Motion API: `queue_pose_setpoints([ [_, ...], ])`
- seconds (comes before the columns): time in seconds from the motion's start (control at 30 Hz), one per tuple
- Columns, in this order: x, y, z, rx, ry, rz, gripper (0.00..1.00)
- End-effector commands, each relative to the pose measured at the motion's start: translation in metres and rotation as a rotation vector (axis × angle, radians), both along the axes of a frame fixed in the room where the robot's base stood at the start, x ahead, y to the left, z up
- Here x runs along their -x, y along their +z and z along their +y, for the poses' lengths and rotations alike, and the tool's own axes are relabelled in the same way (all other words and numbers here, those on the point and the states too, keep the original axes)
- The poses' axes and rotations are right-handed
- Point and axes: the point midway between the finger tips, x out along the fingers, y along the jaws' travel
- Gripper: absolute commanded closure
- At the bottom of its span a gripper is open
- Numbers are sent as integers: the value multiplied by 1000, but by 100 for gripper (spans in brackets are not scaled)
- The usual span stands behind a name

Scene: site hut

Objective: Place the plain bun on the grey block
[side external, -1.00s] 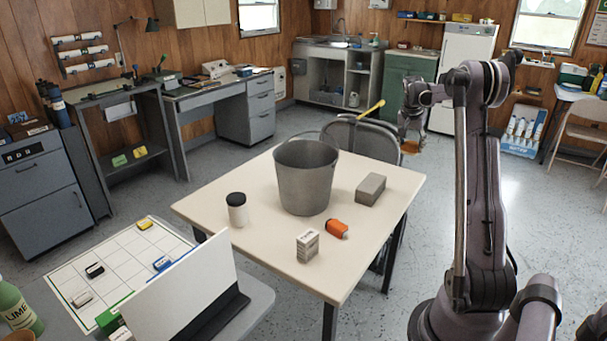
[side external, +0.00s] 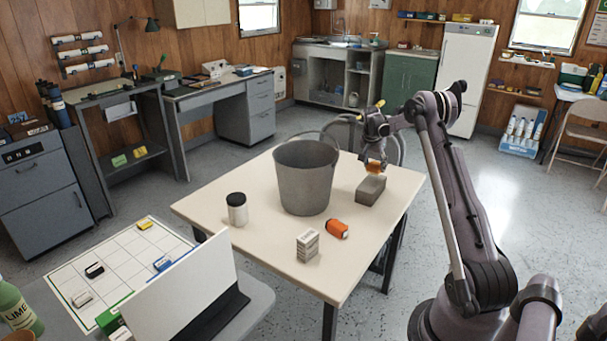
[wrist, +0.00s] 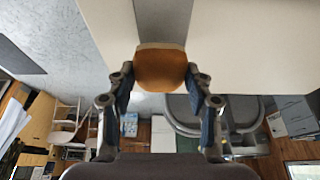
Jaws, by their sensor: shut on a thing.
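The plain bun (wrist: 161,67) is a brown, rounded piece held between the fingers in the wrist view. My gripper (side external: 374,163) is shut on it; in the side view the bun (side external: 373,167) shows small and orange-brown beneath the fingers. The grey block (side external: 370,190) lies on the table near its right back edge. The bun is just above the far end of the block in the side view; I cannot tell whether they touch. In the wrist view the grey block (wrist: 163,18) shows beyond the bun, partly hidden by it.
On the cream table (side external: 265,255) a grey bucket (side external: 305,180) stands left of the block. An orange item (side external: 337,229), a small box (side external: 307,244) and a black-lidded white jar (side external: 237,210) stand nearer the front. A chair (side external: 350,135) is behind the table.

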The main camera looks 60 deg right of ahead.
Motion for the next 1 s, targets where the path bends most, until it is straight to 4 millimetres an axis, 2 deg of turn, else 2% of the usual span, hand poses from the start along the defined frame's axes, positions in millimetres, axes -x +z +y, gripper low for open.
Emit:
queue_pose_setpoints([
  [0.17, -4, -8, 0, 0, -1, 1, 79],
  [0.43, -4, -40, 0, 0, 0, 1, 79],
  [0.83, -4, -46, 0, 0, 0, 1, 79],
  [0.87, -4, -46, 0, 0, 0, 1, 42],
  [0.9, -4, -45, 0, 0, 0, 1, 31],
  [0.93, -4, -45, 0, 0, 0, 1, 25],
  [1.0, -4, -45, 0, 0, 0, 1, 25],
])
